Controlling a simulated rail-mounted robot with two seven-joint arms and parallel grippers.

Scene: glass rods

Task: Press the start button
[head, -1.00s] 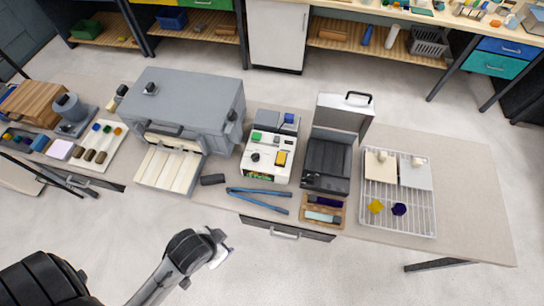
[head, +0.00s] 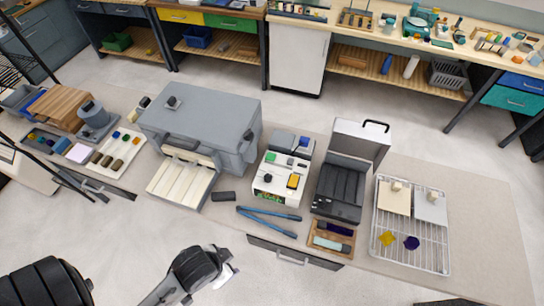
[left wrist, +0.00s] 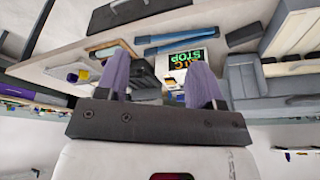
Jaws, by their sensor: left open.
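A white control box (head: 281,176) stands on the bench, right of the big grey machine. Its top carries a green button (head: 270,158), a yellow-orange button (head: 292,181), a blue part (head: 304,141) and a dark knob (head: 267,177). I cannot read which button is labelled start. A display with bright green and orange letters, including STOP (left wrist: 187,60), shows in the left wrist view, upside down. My left gripper (head: 228,274) is off the bench's front edge, apart from the box. Its purple fingers (left wrist: 160,80) are spread, with nothing between them.
Blue tongs (head: 267,218) and a wooden tray (head: 331,240) lie along the bench's front edge. A grey machine (head: 200,130) stands left of the box and a black case with a raised lid (head: 341,185) right of it. A wire rack (head: 412,255) is farther right.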

